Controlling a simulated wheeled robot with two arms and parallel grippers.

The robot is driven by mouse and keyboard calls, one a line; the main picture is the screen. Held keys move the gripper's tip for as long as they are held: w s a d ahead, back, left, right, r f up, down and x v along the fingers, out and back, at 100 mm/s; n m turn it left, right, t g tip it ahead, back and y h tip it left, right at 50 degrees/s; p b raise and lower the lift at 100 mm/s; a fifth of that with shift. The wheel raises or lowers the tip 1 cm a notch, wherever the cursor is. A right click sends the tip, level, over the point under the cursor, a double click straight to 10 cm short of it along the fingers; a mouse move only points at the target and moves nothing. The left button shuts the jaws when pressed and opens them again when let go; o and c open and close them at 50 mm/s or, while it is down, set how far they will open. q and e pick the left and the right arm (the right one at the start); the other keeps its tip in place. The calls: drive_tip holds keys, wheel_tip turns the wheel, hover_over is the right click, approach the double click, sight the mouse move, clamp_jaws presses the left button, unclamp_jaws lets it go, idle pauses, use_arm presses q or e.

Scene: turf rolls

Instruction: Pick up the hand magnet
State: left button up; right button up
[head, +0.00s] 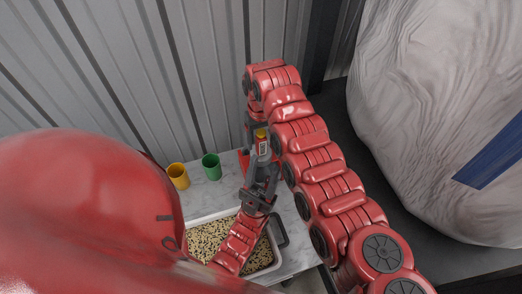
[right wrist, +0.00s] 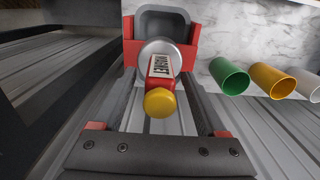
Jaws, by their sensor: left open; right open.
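The hand magnet (head: 263,148) has a red handle with a white label and a yellow end. In the right wrist view the magnet (right wrist: 160,80) lies between the fingers of my right gripper (right wrist: 160,60), its yellow end toward the camera and a silver disc at its far end. The right gripper is open, and contact with the magnet cannot be told. In the head view my right gripper (head: 252,135) is largely hidden by its arm and the magnet. My left gripper (head: 262,178) is open just below the magnet in the picture.
A yellow cup (head: 178,175) and a green cup (head: 211,167) stand on the marble table (head: 205,203); a white cup (right wrist: 310,86) shows in the right wrist view. A white tray (head: 191,221) of speckled grains is in front. A corrugated wall (head: 130,80) is behind. A large wrapped bale (head: 435,110) is at right.

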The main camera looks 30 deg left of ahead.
wheel_tip(320, 180, down, 2)
drive_tip(key=shift+w, duration=0.1)
drive_tip(key=shift+c, duration=1.1)
clamp_jaws()
